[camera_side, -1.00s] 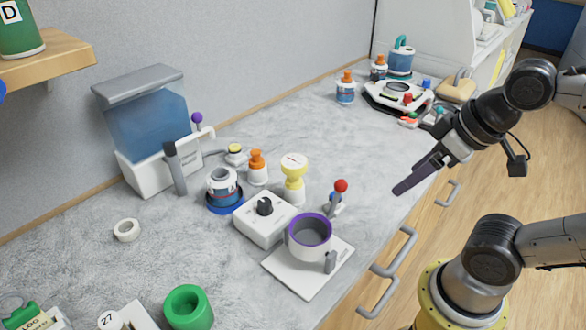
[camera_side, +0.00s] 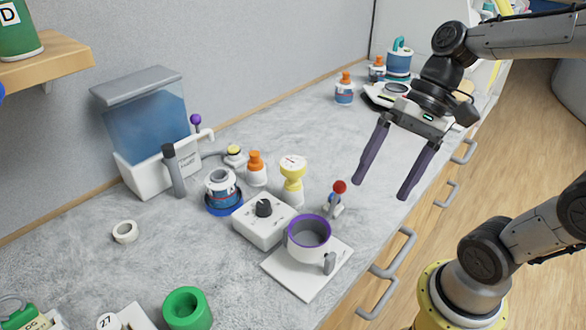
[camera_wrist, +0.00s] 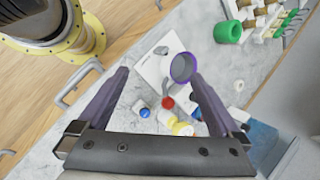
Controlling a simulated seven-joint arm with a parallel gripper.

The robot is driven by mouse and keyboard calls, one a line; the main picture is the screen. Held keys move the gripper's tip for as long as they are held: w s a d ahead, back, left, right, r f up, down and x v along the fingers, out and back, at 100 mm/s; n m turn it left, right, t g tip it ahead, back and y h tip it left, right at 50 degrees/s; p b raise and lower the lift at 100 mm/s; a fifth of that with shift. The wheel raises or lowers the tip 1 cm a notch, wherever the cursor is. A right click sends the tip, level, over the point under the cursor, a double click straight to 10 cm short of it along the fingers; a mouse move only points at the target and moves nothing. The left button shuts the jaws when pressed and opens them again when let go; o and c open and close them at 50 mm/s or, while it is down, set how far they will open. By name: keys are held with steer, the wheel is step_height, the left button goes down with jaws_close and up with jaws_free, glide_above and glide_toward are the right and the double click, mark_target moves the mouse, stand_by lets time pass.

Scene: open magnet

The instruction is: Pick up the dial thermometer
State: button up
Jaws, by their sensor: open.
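The dial thermometer (camera_side: 293,166) appears to be the yellow piece with a round white dial face, upright on the grey bench among several small items. In the wrist view, a yellow and white piece (camera_wrist: 180,127) that looks like it shows between the fingers, low in the picture. My gripper (camera_side: 382,193) is open and empty, above the bench's front edge, to the right of the thermometer and apart from it. In the wrist view the open fingers (camera_wrist: 160,74) spread on either side of the small items.
A red-knobbed piece (camera_side: 339,188) stands between thermometer and gripper. A white cup with purple rim (camera_side: 309,232), a dial box (camera_side: 262,222) and an orange-capped bottle (camera_side: 256,168) crowd the thermometer. A water tank (camera_side: 148,130) stands behind left. Bare bench lies behind the thermometer.

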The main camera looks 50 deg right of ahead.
steer(key=w+d+r+m+t+y, duration=0.3)
steer(key=w+d+m+t+y, duration=0.7)
steer(key=w+m, duration=0.6)
steer(key=h, duration=0.1)
glide_toward(293, 178)
steer(key=shift+w+d+r+m+g, duration=0.2)
steer(key=shift+w+d, duration=0.15)
steer(key=shift+d, duration=0.25)
steer(key=shift+w+d+r+m+g, duration=0.1)
steer(key=shift+w+d+r+m, duration=0.15)
steer(key=shift+d, duration=0.35)
steer(key=shift+w+a+f, duration=0.2)
steer(key=shift+a, duration=0.05)
steer(key=x, duration=0.7)
steer(key=shift+w+x, duration=0.25)
steer(key=shift+x, duration=2.85)
steer(key=shift+d+r, duration=0.1)
steer(key=shift+d, duration=0.1)
steer(key=shift+c, duration=0.2)
